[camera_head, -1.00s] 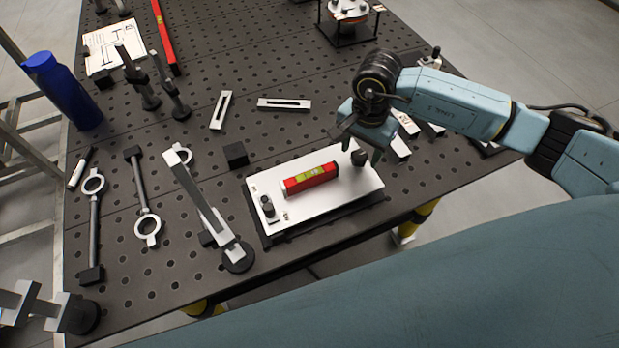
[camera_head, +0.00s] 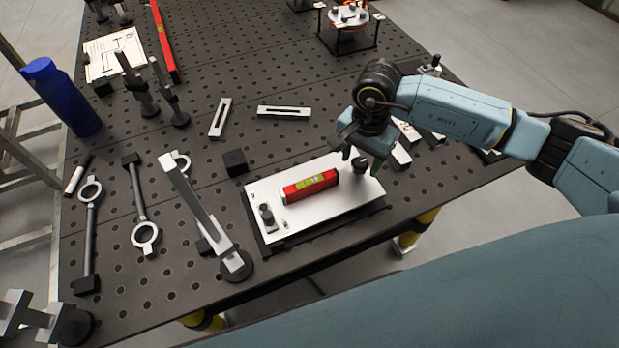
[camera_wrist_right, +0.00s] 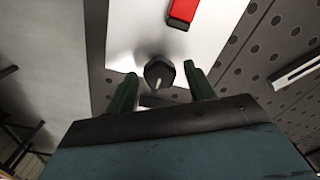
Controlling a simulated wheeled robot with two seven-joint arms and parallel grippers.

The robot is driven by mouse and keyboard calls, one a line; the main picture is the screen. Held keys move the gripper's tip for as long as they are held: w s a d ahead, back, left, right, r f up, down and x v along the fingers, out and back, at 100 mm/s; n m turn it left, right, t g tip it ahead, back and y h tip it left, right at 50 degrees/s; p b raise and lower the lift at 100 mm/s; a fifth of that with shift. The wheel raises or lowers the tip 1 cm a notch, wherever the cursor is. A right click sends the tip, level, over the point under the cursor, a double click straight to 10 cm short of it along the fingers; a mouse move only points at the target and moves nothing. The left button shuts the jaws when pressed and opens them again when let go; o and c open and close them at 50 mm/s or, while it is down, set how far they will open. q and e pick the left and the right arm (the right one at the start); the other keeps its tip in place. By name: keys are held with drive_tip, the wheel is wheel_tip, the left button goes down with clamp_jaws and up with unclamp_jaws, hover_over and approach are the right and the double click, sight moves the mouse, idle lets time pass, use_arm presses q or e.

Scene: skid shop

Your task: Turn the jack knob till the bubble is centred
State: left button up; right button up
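A white plate (camera_head: 345,193) lies on a dark base near the table's front edge. A red spirit level (camera_head: 310,187) with a yellow-green vial lies on it; the bubble is too small to place surely. A black jack knob (camera_head: 360,164) stands at the plate's right end and a second knob (camera_head: 266,215) at its left end. My right gripper (camera_head: 362,157) is over the right knob. In the right wrist view its two green fingers (camera_wrist_right: 160,88) are apart, with the knob (camera_wrist_right: 160,72) between and just beyond their tips, not gripped. My left gripper is not in view.
A black block (camera_head: 235,163) and slotted bars (camera_head: 284,112) lie behind the plate. A clamp (camera_head: 205,215) stands close to its left. Ring-ended rods (camera_head: 138,205) and a blue bottle (camera_head: 62,97) are farther left.

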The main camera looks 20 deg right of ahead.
drive_tip(key=c, duration=0.7)
drive_tip(key=shift+c, duration=0.2)
drive_tip(key=shift+f+n+b, duration=0.1)
drive_tip(key=shift+n+b, duration=1.35)
drive_tip(key=shift+n, duration=0.05)
drive_tip(key=shift+w+n+b, duration=0.1)
drive_tip(key=shift+n+b, duration=0.45)
drive_tip(key=shift+n, duration=0.15)
drive_tip(key=shift+r, duration=0.2)
drive_tip(key=shift+c, duration=0.2)
